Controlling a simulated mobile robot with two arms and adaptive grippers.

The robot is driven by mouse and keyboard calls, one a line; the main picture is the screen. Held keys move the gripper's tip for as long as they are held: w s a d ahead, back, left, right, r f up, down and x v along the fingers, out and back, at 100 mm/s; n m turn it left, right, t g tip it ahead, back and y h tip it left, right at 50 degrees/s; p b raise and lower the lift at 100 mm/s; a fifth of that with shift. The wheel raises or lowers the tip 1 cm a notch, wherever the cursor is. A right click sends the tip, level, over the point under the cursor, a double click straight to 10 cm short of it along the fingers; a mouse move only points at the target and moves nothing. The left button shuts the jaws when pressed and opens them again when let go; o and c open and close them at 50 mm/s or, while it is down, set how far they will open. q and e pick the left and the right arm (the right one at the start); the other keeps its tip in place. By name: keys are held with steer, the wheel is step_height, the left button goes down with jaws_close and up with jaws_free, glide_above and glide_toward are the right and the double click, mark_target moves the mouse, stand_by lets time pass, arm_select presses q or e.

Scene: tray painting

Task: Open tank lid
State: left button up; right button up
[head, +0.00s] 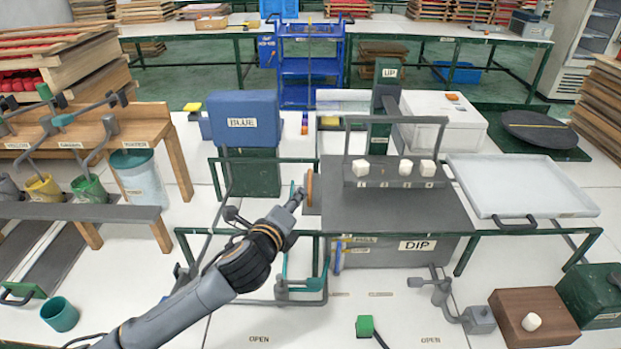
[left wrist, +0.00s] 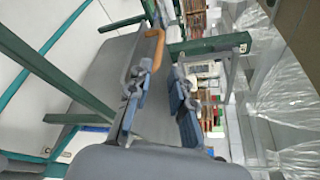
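The tank lid (head: 375,215) is a flat dark grey plate lying closed over the tank, whose front carries a DIP label (head: 418,245). An orange handle (head: 310,187) stands at the lid's left edge. My left gripper (head: 297,196) is just left of the handle and close to it. In the left wrist view the gripper's two fingers (left wrist: 162,80) are apart with nothing between them. The orange handle (left wrist: 150,45) shows beyond the fingertips, in line with the left finger, and the grey lid (left wrist: 108,75) lies to the left. My right gripper is not in view.
A grey frame with white knobs (head: 405,168) stands over the lid's back. A blue box labelled BLUE (head: 242,118) is behind left, on a green stand. A white tray (head: 520,183) lies right of the lid. A brown box (head: 532,318) with a white knob is front right.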

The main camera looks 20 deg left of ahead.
mark_target(310, 179)
arm_select(q)
steer(key=x, duration=0.4)
steer(key=shift+f, duration=0.1)
steer(key=x, duration=0.5)
steer(key=shift+w+p, duration=0.25)
steer(key=shift+p, duration=0.05)
steer(key=shift+w+f, duration=0.25)
steer(key=shift+w, duration=0.45)
jaws_close()
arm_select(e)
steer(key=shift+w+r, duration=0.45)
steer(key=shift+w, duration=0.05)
